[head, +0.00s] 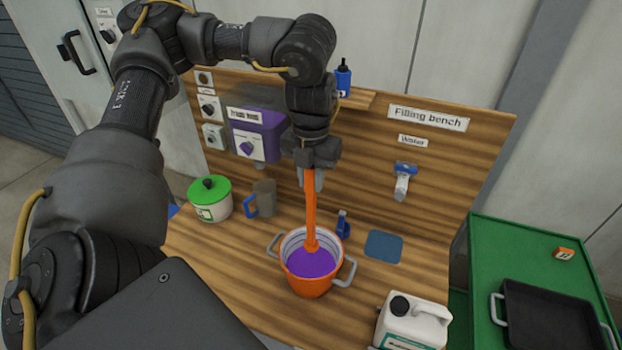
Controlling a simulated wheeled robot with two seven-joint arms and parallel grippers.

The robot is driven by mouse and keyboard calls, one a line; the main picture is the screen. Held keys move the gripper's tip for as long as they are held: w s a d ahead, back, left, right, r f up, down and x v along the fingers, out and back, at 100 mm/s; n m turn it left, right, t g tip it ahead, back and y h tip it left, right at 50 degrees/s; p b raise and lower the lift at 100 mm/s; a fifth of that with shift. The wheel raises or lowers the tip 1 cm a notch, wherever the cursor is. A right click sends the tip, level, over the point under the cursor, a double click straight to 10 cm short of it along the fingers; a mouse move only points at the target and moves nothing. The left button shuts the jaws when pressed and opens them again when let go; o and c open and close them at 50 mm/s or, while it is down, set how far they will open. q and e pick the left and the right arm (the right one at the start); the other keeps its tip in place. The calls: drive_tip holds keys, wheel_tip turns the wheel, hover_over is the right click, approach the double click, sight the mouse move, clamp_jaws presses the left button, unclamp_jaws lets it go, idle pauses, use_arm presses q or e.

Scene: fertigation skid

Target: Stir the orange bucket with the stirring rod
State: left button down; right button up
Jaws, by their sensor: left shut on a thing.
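The orange bucket (309,288) stands on the wooden bench, with two grey side handles and purple liquid inside. My left gripper (311,180) is above the bucket, pointing down, shut on the upper end of the orange stirring rod (311,215). The rod hangs nearly upright, and its lower end is inside the bucket at the far side of the purple liquid. Whether its tip is under the surface is hard to tell. My right gripper is not in view.
A white pot with green lid (210,198) and a grey mug (264,198) stand left of the bucket. A blue bottle (343,225) and blue mat (384,246) are close on its right. A white canister (412,322) is at front right. A green cart (540,246) holds a black tray.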

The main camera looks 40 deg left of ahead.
use_arm(q)
drive_tip(key=shift+r, duration=2.3)
